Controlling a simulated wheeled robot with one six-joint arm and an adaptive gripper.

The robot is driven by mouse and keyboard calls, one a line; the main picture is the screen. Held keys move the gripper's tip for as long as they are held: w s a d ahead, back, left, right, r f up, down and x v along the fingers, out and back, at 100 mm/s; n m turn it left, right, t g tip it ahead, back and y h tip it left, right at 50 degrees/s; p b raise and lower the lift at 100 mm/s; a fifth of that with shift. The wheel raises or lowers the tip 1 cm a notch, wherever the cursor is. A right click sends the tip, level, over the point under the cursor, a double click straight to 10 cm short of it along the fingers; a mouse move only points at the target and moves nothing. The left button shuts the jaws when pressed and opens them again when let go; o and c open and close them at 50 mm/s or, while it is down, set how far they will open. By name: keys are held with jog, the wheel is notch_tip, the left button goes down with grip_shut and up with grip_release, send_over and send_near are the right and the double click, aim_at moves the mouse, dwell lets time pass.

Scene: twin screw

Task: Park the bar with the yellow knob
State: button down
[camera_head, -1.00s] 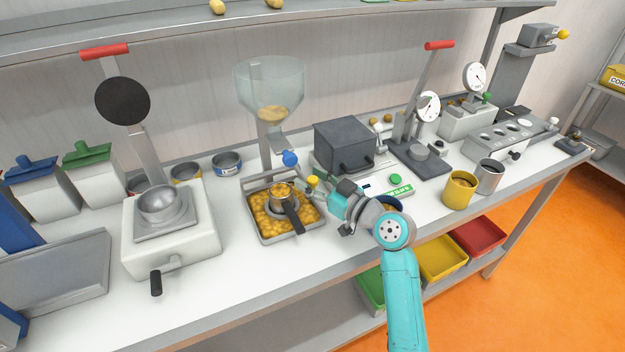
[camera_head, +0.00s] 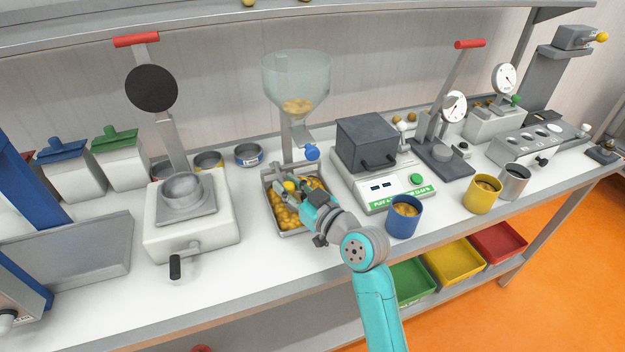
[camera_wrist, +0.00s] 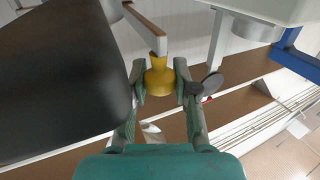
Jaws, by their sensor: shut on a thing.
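The yellow knob (camera_wrist: 158,76) sits between the two green-padded fingers of my gripper (camera_wrist: 160,82) in the wrist view, and the gripper is shut on it. A narrow grey bar (camera_wrist: 146,27) runs from the knob toward the upper left of that view. In the head view the knob (camera_head: 290,187) and my gripper (camera_head: 287,190) are over the tray of yellow pieces (camera_head: 291,232), below the clear hopper (camera_head: 297,85). My gripper and arm hide part of the tray and most of the bar there.
A large dark shape (camera_wrist: 60,80) fills the left of the wrist view, close to the fingers. The hopper's blue knob (camera_head: 312,152) is just above my gripper. A scale (camera_head: 385,190) with a dark box and a blue cup (camera_head: 404,222) stand to the right; a white press (camera_head: 192,225) stands left.

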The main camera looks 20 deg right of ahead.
jog(key=shift+a, duration=1.35)
jog(key=c, duration=0.9)
grip_release()
jog(key=shift+a, duration=0.15)
jog(key=shift+s, duration=0.1)
jog(key=v, duration=1.2)
jog(key=shift+f, duration=0.15)
